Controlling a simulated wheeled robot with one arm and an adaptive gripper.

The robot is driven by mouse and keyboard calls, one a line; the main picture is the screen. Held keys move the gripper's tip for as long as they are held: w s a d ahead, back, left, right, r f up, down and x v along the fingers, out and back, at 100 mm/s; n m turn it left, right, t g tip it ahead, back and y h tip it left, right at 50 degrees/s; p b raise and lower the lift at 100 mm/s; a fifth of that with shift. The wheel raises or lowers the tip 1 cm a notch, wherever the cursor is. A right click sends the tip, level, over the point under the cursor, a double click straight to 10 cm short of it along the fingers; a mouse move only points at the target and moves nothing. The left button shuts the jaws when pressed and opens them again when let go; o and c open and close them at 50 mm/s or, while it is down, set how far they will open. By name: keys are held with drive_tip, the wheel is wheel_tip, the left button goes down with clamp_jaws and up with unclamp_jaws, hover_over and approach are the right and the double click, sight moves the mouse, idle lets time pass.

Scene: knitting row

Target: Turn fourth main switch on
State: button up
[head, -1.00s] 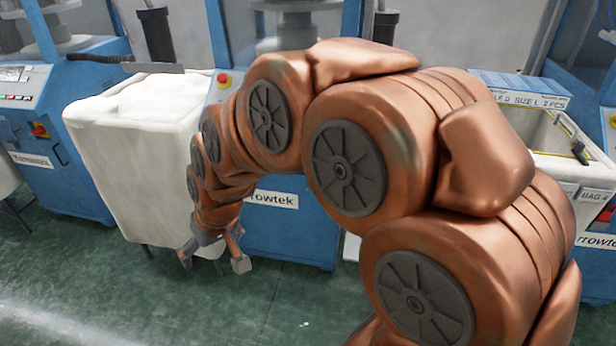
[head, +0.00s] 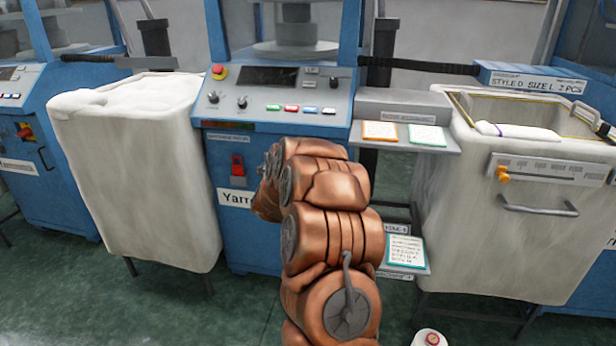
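A red switch (head: 237,165) sits on the front of the middle blue machine (head: 225,222), above its partly covered name label. I cannot tell which is the fourth main switch, nor read either switch's position clearly. My copper arm rises in front of the middle machine, its far end just below and right of that machine's red switch. My gripper is hidden behind the arm, so its fingers do not show.
A white fabric-covered bin (head: 135,180) stands left of the middle machine, and an open white bin (head: 490,230) stands right. Small shelves with cards (head: 405,265) stick out beside the arm. A control panel (head: 275,100) is above.

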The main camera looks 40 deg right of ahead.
drive_tip(key=shift+d+f+m+g+h+b, duration=0.25)
drive_tip(key=shift+d+f+h+b, duration=0.25)
drive_tip(key=shift+d, duration=1.55)
drive_tip(key=shift+d+f+m+g+h+b, duration=0.25)
drive_tip(key=shift+d+f+h, duration=0.4)
drive_tip(key=shift+d, duration=1.45)
drive_tip(key=shift+d+f+m+g+h+b, duration=0.2)
drive_tip(key=shift+d+f+m+h+b, duration=0.25)
drive_tip(key=shift+d, duration=1.6)
drive_tip(key=shift+x, duration=0.8)
drive_tip(key=c, duration=1.1)
